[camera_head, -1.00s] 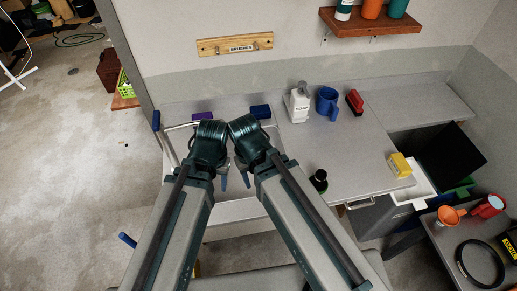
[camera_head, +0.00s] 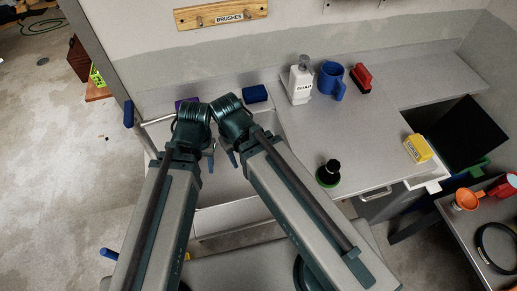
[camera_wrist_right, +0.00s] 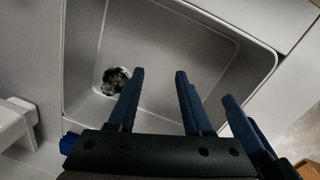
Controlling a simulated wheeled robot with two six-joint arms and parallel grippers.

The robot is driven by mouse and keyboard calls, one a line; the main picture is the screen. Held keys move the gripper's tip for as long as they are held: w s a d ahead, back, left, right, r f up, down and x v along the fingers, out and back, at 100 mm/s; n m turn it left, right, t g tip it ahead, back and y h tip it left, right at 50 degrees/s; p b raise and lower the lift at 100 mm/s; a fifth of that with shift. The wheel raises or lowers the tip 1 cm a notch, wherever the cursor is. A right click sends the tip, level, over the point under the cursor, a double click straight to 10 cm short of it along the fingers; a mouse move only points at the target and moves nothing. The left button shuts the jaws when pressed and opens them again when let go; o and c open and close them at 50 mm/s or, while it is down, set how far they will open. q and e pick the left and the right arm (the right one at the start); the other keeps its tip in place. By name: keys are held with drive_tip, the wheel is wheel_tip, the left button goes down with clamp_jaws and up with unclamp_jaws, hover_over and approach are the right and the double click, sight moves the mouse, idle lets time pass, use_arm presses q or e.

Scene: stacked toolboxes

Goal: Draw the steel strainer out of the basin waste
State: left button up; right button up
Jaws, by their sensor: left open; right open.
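The basin (camera_wrist_right: 150,40) is a grey sink, seen from above in the right wrist view. In its floor is a round waste (camera_wrist_right: 115,80) with bright metal in a dark hole, apparently the steel strainer; its details are too small to tell. My right gripper (camera_wrist_right: 158,88) is open and empty above the basin, its left finger near the waste in this view. In the head view, my left gripper (camera_head: 211,160) is open beside my right gripper (camera_head: 233,160), both over the basin. The arms hide the waste there.
On the counter (camera_head: 320,125) are a soap bottle (camera_head: 301,82), a blue mug (camera_head: 331,80), a red brush (camera_head: 361,77), a black-and-green item (camera_head: 328,173) and a yellow box (camera_head: 418,148).

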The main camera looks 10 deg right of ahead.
drive_tip(key=shift+o, duration=0.9)
drive_tip(key=f+b, duration=0.1)
drive_tip(key=f, duration=0.1)
drive_tip(key=f+b, duration=0.1)
drive_tip(key=b, duration=0.1)
drive_tip(key=w+f+b, duration=0.1)
drive_tip(key=f, duration=0.1)
drive_tip(key=shift+f, duration=0.3)
drive_tip(key=shift+o, duration=1.1)
drive_tip(key=shift+w+d+f+b, duration=0.1)
drive_tip(key=shift+w+f+b, duration=0.1)
drive_tip(key=shift+w+b, duration=0.4)
drive_tip(key=shift+o, duration=0.9)
drive_tip(key=w+d+r+n+p, duration=0.2)
drive_tip(key=w, duration=0.5)
drive_tip(key=shift+w+d, duration=0.15)
drive_tip(key=shift+d, duration=0.25)
drive_tip(key=w+d+r+n+p, duration=0.3)
drive_tip(key=w+d+n, duration=0.1)
drive_tip(key=w+d, duration=0.25)
use_arm(q)
wheel_tip(320, 180, down, 10)
drive_tip(key=b, duration=0.8)
drive_tip(key=shift+w+b, duration=0.3)
drive_tip(key=shift+w, duration=0.15)
use_arm(e)
drive_tip(key=shift+g, duration=0.4)
drive_tip(key=f, duration=0.9)
drive_tip(key=shift+s, duration=0.2)
